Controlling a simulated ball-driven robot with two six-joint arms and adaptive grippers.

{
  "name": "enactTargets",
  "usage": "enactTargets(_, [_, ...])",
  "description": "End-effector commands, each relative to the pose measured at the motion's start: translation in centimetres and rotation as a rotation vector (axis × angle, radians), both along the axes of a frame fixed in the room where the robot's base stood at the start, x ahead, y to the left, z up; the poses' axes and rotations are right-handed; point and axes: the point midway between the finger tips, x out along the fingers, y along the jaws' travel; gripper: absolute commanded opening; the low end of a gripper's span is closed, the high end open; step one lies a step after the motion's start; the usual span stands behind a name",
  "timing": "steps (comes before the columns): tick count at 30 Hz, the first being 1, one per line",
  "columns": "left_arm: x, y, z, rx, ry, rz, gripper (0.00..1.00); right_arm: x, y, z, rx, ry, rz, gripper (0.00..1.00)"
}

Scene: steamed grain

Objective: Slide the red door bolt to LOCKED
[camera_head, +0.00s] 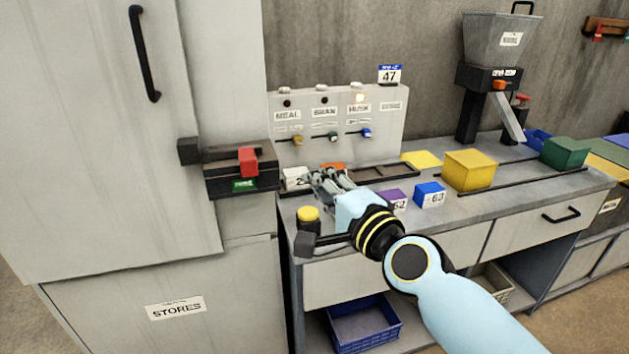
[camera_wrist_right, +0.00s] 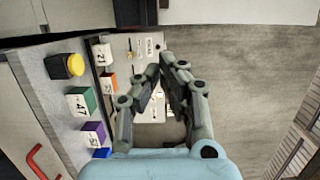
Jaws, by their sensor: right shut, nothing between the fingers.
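The red door bolt (camera_head: 248,161) sits on a dark housing (camera_head: 215,181) at the right edge of the tall pale door. A green label with text too small to read shows below it. My right gripper (camera_head: 318,178) is right of the bolt and apart from it, over the back of the counter. Its fingers are shut and empty; they also show in the right wrist view (camera_wrist_right: 163,65). The red bolt cannot be made out in the wrist view. My left gripper is not in view.
A yellow button (camera_head: 308,214) stands near the counter's left front corner. Purple (camera_head: 391,198) and blue (camera_head: 430,194) numbered blocks lie right of my gripper. A switch panel (camera_head: 385,105) stands behind it. A black handle (camera_head: 144,55) is on the door above.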

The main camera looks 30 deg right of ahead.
Motion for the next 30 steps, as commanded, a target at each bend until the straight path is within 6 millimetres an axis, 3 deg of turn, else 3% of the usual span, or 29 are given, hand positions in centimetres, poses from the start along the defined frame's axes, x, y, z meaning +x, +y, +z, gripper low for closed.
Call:
enactTargets(10, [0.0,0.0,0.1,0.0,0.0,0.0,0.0,7.5,0.6,0.1,0.0,-0.002,0.0,0.0])
enactTargets(18, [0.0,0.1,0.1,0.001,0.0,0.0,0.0,7.7,4.1,0.0,0.003,-0.001,0.0,0.0])
enactTargets(30, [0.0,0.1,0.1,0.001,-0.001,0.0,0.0,7.8,4.5,0.0,0.0,0.0,0.0,0.0])
